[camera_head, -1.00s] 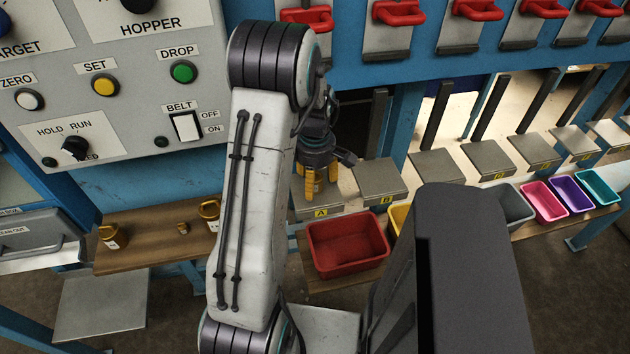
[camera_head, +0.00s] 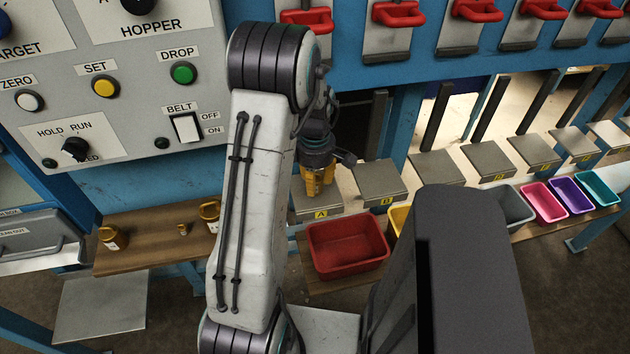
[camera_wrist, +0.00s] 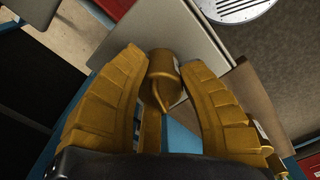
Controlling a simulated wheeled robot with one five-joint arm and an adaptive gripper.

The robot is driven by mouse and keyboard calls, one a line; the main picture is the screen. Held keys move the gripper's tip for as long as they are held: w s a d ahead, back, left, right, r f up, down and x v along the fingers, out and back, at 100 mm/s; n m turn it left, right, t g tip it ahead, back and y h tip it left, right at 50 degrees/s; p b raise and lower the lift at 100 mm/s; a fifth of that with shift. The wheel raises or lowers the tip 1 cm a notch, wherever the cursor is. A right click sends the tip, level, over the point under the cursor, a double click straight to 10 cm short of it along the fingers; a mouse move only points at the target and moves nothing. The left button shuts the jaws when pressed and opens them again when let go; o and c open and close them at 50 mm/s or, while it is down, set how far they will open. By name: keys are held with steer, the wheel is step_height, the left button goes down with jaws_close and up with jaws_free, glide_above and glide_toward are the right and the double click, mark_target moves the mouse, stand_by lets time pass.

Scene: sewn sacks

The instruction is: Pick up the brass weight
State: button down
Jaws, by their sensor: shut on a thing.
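A brass weight (camera_wrist: 163,82), a small cylinder with a loop handle, sits between the fingertips of my gripper (camera_wrist: 163,60) in the wrist view. The gripper is shut on it. In the head view my gripper (camera_head: 320,184) points down over the grey plate marked A (camera_head: 318,206). The held weight is hidden there by the fingers, and I cannot tell whether it touches the plate. Other brass weights stand on the wooden shelf (camera_head: 150,252) at the left: a larger one (camera_head: 112,238), a small one (camera_head: 183,230) and one partly behind my arm (camera_head: 210,211).
A red bin (camera_head: 347,245) stands just in front of plate A. More grey plates and coloured bins run to the right. A control panel (camera_head: 110,90) rises at the left, and red-handled gates (camera_head: 398,14) hang above.

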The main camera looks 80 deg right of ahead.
mark_target(316, 173)
steer(key=shift+d+r, duration=0.1)
steer(key=shift+r, duration=0.35)
step_height(316, 173, up, 3)
steer(key=shift+s+r+b, duration=0.1)
steer(key=shift+r+b, duration=0.1)
steer(key=shift+b, duration=0.15)
steer(key=s+a+r+b, duration=0.2)
steer(key=s+a+r, duration=0.4)
steer(key=s+a, duration=0.1)
steer(key=shift+s+a, duration=0.25)
steer(key=shift+a, duration=0.3)
